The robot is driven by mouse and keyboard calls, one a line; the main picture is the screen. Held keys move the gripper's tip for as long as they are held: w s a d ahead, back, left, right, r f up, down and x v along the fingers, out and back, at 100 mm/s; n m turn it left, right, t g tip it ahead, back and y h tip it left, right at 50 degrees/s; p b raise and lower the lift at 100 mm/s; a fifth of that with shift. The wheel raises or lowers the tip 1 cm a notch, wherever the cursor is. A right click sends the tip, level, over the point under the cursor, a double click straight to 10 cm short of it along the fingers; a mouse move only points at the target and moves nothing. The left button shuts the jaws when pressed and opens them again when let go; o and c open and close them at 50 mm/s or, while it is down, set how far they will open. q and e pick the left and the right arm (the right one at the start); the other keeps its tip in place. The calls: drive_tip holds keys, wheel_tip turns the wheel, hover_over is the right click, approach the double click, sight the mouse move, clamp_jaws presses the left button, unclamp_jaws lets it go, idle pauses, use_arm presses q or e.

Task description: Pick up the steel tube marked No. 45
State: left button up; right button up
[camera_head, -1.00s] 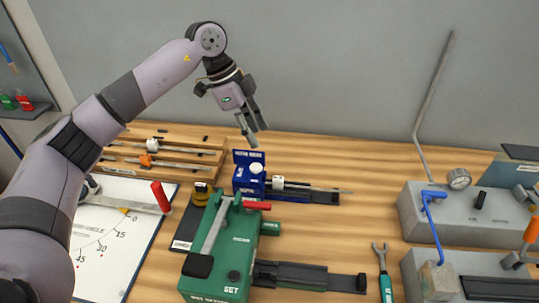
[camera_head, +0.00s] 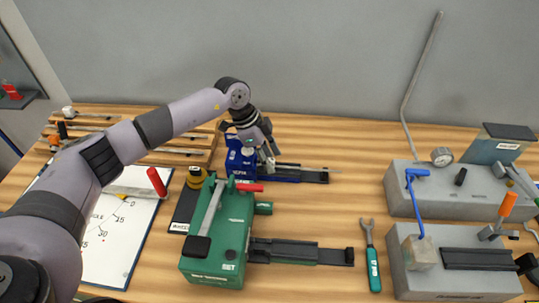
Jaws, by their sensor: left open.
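My left gripper (camera_head: 268,158) is open, low over the blue bench device (camera_head: 238,158), with its fingers beside the device's right side. A thin steel tube (camera_head: 335,171) sticks out past the right end of the device's dark rail (camera_head: 306,174). The gripper hides most of this tube. I cannot read any number on it, so I cannot tell if it is No. 45. Other thin tubes lie in the wooden rack (camera_head: 190,141) at the back left, partly behind my arm, with no readable marks. My right gripper is not in view.
A green bench device (camera_head: 231,240) with a long lever and dark rail stands in front of the blue one. A green-handled wrench (camera_head: 372,262), grey fixtures (camera_head: 405,265) and a tall bent rod (camera_head: 416,80) are to the right. A white angle chart (camera_head: 112,250) lies at left.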

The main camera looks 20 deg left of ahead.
use_arm(q)
drive_tip(key=shift+c, duration=0.4)
clamp_jaws()
